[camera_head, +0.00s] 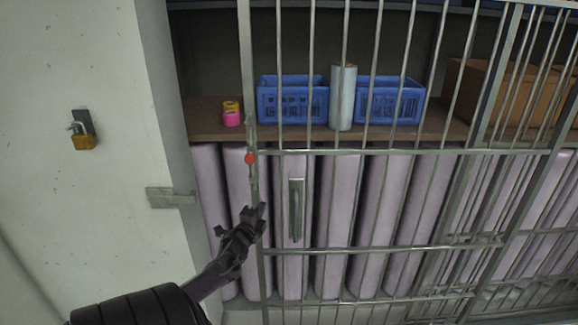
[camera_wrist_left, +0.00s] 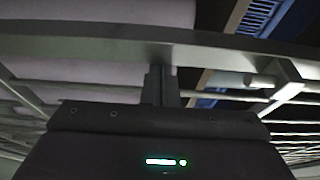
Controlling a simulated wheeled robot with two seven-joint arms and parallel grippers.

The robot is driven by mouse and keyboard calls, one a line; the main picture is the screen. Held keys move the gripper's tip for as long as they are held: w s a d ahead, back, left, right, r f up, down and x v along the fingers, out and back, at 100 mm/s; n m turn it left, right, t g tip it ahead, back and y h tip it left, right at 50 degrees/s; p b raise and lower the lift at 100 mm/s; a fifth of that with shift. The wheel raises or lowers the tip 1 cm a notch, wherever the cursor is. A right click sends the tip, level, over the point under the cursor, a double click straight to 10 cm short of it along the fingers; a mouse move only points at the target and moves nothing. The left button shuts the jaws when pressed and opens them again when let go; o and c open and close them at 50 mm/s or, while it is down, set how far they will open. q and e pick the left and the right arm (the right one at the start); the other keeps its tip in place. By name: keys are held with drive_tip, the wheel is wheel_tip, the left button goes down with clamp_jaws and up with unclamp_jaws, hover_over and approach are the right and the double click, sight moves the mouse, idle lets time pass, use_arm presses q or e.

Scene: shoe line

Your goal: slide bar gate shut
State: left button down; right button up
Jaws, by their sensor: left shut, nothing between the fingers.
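The bar gate (camera_head: 253,185) is a grey metal frame with upright bars. Its left edge post, which carries a red dot (camera_head: 250,158), stands apart from the white wall, leaving an open gap. A vertical handle (camera_head: 297,210) sits on a plate right of that post. A metal plate (camera_head: 170,197) juts from the wall edge toward the gap. My left gripper (camera_head: 258,214) is shut and empty, with its tips at the edge post below the red dot. In the left wrist view its fingers (camera_wrist_left: 160,85) reach the frame bar (camera_wrist_left: 190,55); contact is unclear. My right gripper is out of view.
A padlock (camera_head: 83,140) hangs on the white wall (camera_head: 60,200). Behind the bars, a shelf (camera_head: 215,130) holds blue baskets (camera_head: 291,100), a pale roll (camera_head: 342,98), tape rolls (camera_head: 231,115) and a brown box (camera_head: 495,95). Tall lilac rolls (camera_head: 335,200) stand below.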

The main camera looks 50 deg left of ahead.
use_arm(q)
drive_tip(key=s+a+b, duration=0.1)
drive_tip(key=s+a, duration=1.2)
drive_tip(key=s, duration=0.4)
drive_tip(key=shift+s, duration=0.2)
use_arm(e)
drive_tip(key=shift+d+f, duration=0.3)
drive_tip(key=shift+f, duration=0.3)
use_arm(q)
drive_tip(key=shift+a, duration=0.15)
